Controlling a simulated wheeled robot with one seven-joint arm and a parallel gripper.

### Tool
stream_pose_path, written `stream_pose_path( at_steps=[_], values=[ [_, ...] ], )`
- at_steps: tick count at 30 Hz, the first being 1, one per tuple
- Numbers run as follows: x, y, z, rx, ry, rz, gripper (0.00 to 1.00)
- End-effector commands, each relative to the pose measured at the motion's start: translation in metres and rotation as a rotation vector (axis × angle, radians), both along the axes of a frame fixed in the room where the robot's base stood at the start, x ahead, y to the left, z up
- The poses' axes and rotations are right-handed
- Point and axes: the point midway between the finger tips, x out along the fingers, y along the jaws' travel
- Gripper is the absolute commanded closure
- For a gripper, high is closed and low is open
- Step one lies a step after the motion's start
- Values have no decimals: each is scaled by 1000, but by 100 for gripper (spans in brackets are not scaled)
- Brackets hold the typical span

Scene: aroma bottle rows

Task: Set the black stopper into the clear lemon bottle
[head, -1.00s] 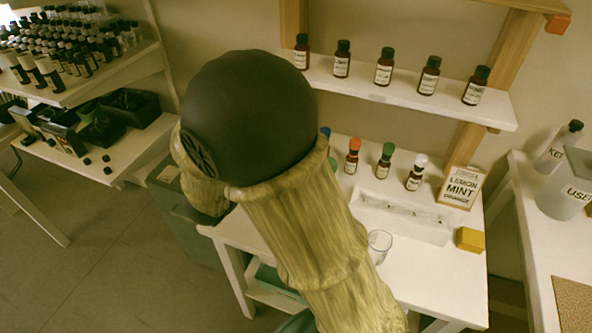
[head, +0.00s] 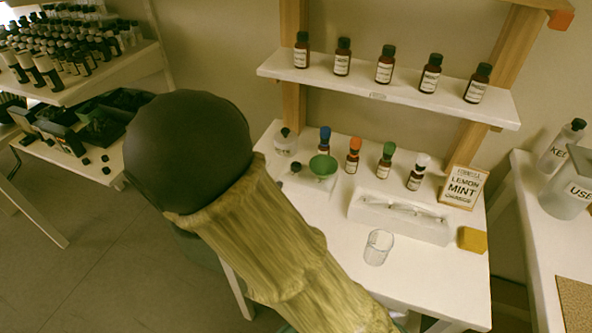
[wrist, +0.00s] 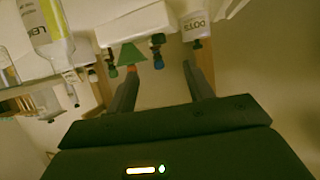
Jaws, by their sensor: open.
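In the wrist view, which shows things upside down, my gripper (wrist: 160,66) is open, its two dark fingers apart with nothing held between them. A clear bottle with a pale yellow label (wrist: 47,28) starting with "LE" is at the upper left, outside the fingers. It looks like the lemon bottle, but its full label is cut off. In the head view, a small black piece (head: 296,167) lies on the white table left of a green funnel (head: 323,165); it may be the black stopper. My arm hides the gripper and the table's left front there.
A row of dark bottles with blue, orange, green and white caps stands behind a white tray (head: 364,208). A clear jar (head: 286,144) stands at the back left. An empty glass (head: 378,247) and yellow block (head: 472,239) are in front. A shelf (head: 390,90) overhangs.

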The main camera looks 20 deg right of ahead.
Motion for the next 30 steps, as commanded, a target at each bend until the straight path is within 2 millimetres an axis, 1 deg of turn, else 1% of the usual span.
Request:
stream_pose_path(
  at_steps=[1, 9, 13, 16, 26, 30],
  values=[
    [5, -8, -6, -2, 1, -3, 48],
    [34, -42, -24, -2, 1, -5, 48],
    [45, -54, -30, 0, 0, -4, 48],
    [49, -57, -31, 0, 0, -2, 48],
    [50, -57, -32, 1, 1, 0, 48],
    [58, -68, -39, -1, 0, -2, 48]
  ],
)
